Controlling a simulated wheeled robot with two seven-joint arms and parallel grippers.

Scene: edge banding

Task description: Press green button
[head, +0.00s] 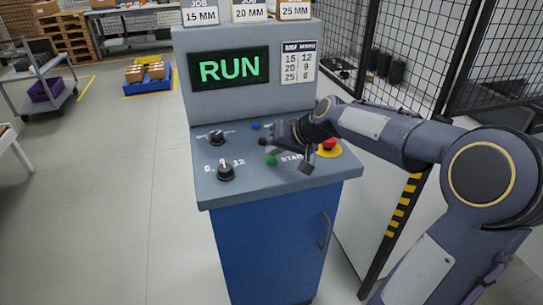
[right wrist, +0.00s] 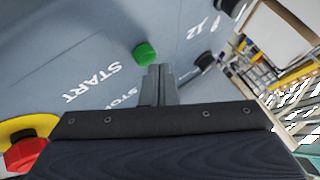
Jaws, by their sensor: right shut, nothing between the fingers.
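The green button (head: 271,160) sits on the grey sloped panel (head: 206,180) of the blue machine cabinet, left of the "START" label. In the right wrist view the green button (right wrist: 145,52) is just beyond the fingertips. My right gripper (head: 274,141) is over the panel, a little above and behind the green button in the head view. Its fingers are shut and empty; they show together in the right wrist view (right wrist: 160,72). A gap between fingertips and button cannot be judged surely. My left gripper is not in view.
A red emergency knob (head: 329,143) on a yellow base (right wrist: 42,124) is close to my right gripper. Black knobs (head: 226,172) and a blue button (head: 256,126) are also on the panel. The screen (head: 229,69) reads "RUN". A mesh fence (head: 410,45) stands at right.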

